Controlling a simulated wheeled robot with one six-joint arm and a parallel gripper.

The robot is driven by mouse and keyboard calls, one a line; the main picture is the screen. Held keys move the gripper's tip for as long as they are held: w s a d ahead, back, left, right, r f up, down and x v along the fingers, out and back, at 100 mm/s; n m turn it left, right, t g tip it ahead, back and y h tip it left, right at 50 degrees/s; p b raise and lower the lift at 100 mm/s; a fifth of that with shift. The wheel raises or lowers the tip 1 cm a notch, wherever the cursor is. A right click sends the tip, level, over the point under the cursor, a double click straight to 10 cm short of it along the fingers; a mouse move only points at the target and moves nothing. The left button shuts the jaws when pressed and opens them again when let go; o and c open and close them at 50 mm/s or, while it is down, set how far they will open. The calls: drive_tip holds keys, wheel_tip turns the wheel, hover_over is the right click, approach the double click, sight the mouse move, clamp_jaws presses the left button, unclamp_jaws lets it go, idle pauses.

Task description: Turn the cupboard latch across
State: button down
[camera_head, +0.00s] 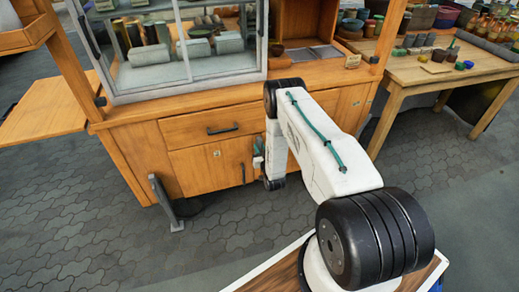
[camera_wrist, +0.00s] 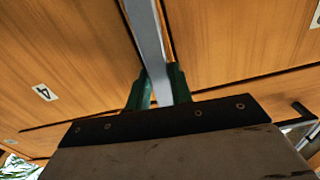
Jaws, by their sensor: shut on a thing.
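The wooden cupboard (camera_head: 192,165) stands ahead, with a drawer above its lower doors. My gripper (camera_head: 257,158) is at the front of these doors, partly hidden behind my arm's wrist. In the wrist view the green fingers of my gripper (camera_wrist: 158,88) are on either side of a grey metal bar, which looks like the latch (camera_wrist: 146,32), and are shut on it. The bar runs up and away from the fingers, along the gap between two door panels. I cannot make out the latch in the head view.
A glazed cabinet (camera_head: 185,75) sits on the cupboard top. A dark handle (camera_head: 222,130) is on the drawer. A table (camera_head: 420,75) with jars is at the right. Paving in front is open.

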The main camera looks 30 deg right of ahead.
drive_tip(key=shift+s+d+f+m, duration=0.1)
drive_tip(key=shift+d+f+m, duration=0.2)
drive_tip(key=shift+m, duration=2.55)
drive_tip(key=shift+s+d+f+m, duration=0.1)
drive_tip(key=shift+d+f+m, duration=0.2)
drive_tip(key=shift+m, duration=2.6)
drive_tip(key=shift+s+d+f+m, duration=0.1)
drive_tip(key=shift+d+f+m, duration=0.2)
drive_tip(key=shift+m, duration=2.55)
drive_tip(key=shift+f, duration=0.1)
drive_tip(key=c, duration=1.2)
unclamp_jaws()
drive_tip(key=shift+c, duration=0.2)
drive_tip(key=shift+a, duration=0.1)
drive_tip(key=v, duration=0.7)
drive_tip(key=shift+s, duration=0.4)
